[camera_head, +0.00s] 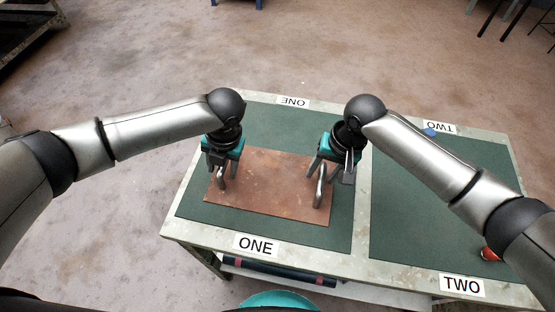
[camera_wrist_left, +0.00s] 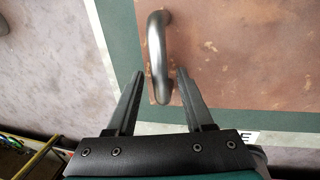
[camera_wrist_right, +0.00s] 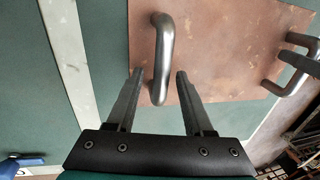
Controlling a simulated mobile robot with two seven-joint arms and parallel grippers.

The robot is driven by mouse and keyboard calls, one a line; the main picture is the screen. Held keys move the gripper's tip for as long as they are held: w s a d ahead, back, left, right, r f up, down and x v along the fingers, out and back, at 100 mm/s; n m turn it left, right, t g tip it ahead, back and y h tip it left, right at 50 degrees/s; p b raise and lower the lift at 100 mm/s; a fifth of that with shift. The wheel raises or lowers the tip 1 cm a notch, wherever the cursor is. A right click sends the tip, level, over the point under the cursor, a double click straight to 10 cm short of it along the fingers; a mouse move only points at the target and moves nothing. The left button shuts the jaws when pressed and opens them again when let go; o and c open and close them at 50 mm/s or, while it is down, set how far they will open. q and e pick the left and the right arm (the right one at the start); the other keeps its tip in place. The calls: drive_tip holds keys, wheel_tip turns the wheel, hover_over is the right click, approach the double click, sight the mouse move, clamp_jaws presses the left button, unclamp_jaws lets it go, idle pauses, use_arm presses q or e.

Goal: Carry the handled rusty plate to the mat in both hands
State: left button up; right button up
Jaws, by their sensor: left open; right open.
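The rusty plate (camera_head: 265,190) lies flat on the green mat marked ONE (camera_head: 200,207). It has a grey bar handle near its left edge (camera_wrist_left: 155,50) and another near its right edge (camera_wrist_right: 162,50). My left gripper (camera_head: 220,178) is open above the left handle; in the left wrist view that handle shows between the spread fingers. My right gripper (camera_head: 326,176) is open at the right handle, which shows between its fingers in the right wrist view. I cannot tell whether the fingers touch the handles. A second green mat, marked TWO (camera_head: 415,215), is on the right.
Both mats lie on one pale table (camera_head: 362,235). A red object (camera_head: 490,254) sits near the right edge of mat TWO, partly by my right arm. A small blue object (camera_head: 430,132) is at its far edge. The middle of mat TWO looks clear.

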drive_tip(key=shift+r, duration=0.15)
use_arm(q)
wheel_tip(320, 180, up, 12)
drive_tip(key=d, duration=0.2)
drive_tip(key=shift+s+d, duration=0.15)
use_arm(e)
wheel_tip(320, 180, up, 12)
drive_tip(key=d, duration=0.2)
drive_tip(key=shift+s+d+f, duration=0.15)
drive_tip(key=shift+s+f, duration=0.05)
use_arm(q)
drive_tip(key=shift+f, duration=0.1)
